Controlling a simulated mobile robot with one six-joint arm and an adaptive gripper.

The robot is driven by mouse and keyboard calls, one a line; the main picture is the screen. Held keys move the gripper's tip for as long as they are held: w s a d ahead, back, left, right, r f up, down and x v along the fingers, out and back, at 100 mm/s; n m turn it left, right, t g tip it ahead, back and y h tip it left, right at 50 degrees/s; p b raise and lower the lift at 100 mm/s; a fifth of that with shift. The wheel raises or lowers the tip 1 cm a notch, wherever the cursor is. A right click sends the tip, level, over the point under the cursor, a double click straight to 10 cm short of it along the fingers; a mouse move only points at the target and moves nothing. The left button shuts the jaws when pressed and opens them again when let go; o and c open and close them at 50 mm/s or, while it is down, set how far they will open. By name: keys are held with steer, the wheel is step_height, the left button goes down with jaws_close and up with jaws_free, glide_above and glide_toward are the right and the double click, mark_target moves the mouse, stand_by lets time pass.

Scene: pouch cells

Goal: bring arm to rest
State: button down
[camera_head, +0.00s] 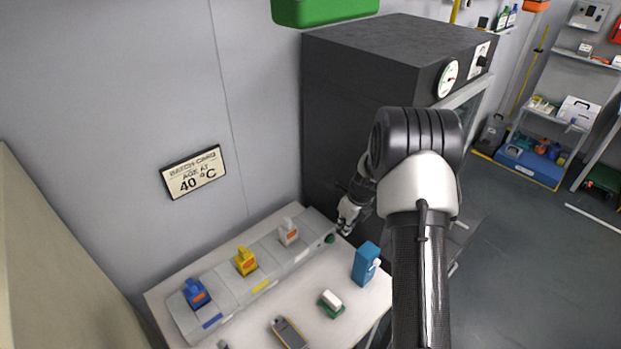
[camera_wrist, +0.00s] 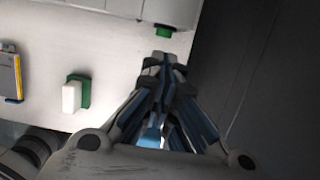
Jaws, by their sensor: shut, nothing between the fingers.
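My arm (camera_head: 420,190) reaches up from the lower right of the head view, bends at a dark elbow, and runs down behind it toward the bench. My gripper (camera_head: 346,226) hangs near the far right end of the white bench (camera_head: 320,270), beside the dark oven. In the wrist view my gripper (camera_wrist: 163,62) shows its fingers drawn together, with nothing held. Its tips appear close to a green knob (camera_wrist: 162,32) at the end of the grey rack; I cannot tell whether they touch. The knob also shows in the head view (camera_head: 330,238). Part of my forearm is hidden behind the elbow.
The dark oven (camera_head: 345,110) stands right behind my forearm. The rack holds blue, yellow and white pouch pieces. Open floor (camera_head: 520,260) lies right.

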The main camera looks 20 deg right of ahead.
steer(key=s+a+r+n+b, duration=0.1)
steer(key=s+a+r+n, duration=0.35)
steer(key=r, duration=0.25)
steer(key=s+a+r+n+t, duration=0.1)
steer(key=s+a+r+n, duration=0.2)
steer(key=a+r+n, duration=0.4)
steer(key=s+a+r+n+b, duration=0.15)
steer(key=s+r+n, duration=0.25)
steer(key=r, duration=0.4)
steer(key=s+a+r+n, duration=0.1)
steer(key=s+a+n, duration=0.2)
steer(key=s+n, duration=0.5)
steer(key=s+a+r+n+t+h+b, duration=0.1)
steer(key=s+a+n, duration=0.3)
steer(key=s+n, duration=0.4)
steer(key=s+r, duration=0.1)
steer(key=s, duration=0.3)
steer(key=shift+s, duration=0.4)
steer(key=shift+r, duration=0.1)
steer(key=shift+s+r, duration=0.1)
steer(key=shift+s, duration=0.3)
